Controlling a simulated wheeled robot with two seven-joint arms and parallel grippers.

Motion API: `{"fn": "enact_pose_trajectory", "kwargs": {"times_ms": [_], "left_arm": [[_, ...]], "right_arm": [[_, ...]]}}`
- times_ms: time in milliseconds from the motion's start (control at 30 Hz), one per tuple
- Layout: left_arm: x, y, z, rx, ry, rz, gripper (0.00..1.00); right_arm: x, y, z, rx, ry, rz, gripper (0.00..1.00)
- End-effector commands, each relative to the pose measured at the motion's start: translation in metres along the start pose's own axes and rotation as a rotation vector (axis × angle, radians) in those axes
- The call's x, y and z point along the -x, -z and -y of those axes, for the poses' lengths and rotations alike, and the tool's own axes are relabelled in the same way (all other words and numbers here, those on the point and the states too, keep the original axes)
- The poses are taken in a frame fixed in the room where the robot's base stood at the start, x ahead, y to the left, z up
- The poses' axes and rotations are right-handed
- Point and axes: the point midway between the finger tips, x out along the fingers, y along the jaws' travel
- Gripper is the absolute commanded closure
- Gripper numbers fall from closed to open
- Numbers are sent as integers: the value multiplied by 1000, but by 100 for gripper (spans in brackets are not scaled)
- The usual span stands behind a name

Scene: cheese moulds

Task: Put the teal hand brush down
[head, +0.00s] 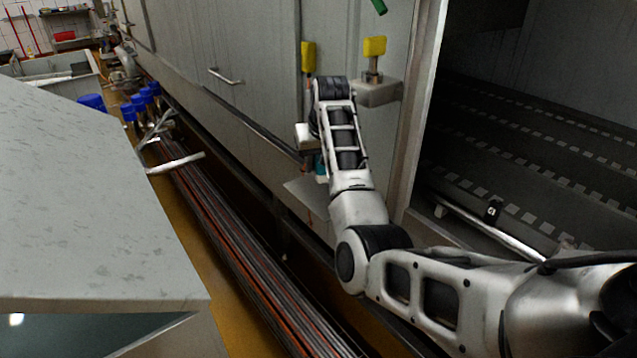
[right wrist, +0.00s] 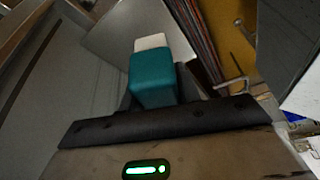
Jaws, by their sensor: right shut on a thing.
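The teal hand brush (right wrist: 152,78) shows in the right wrist view as a teal block with a white end. My right gripper (right wrist: 160,98) is shut on it. In the head view only a small teal bit of the brush (head: 321,170) shows beside my right forearm, which hides most of it and of the gripper. A small grey shelf plate (head: 303,198) juts out just below the brush; it also shows beyond the brush in the right wrist view (right wrist: 112,38). I cannot tell whether the brush touches it. My left gripper is not in view.
A tall grey cabinet wall (head: 255,45) stands close behind my right arm, with a yellow-topped fitting (head: 374,47) on a bracket. Long dark and reddish rods (head: 235,250) run along the floor. A grey worktop (head: 80,210) fills the left. Several blue-capped items (head: 130,112) stand beyond.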

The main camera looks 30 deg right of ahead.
Motion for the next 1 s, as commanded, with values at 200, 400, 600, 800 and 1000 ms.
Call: {"fn": "enact_pose_trajectory", "kwargs": {"times_ms": [200, 400, 600, 800, 1000], "left_arm": [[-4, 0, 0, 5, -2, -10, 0], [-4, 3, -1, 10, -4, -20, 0], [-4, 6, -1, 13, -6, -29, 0], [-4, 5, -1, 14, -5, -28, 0], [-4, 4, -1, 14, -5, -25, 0]], "right_arm": [[-46, 12, -7, 0, 0, 4, 86], [-59, 16, -9, 0, -1, 2, 86], [-81, 13, -10, 0, 0, 7, 86], [-96, 7, -10, 0, 1, 3, 86], [-96, 7, -10, 0, 0, 3, 86]]}}
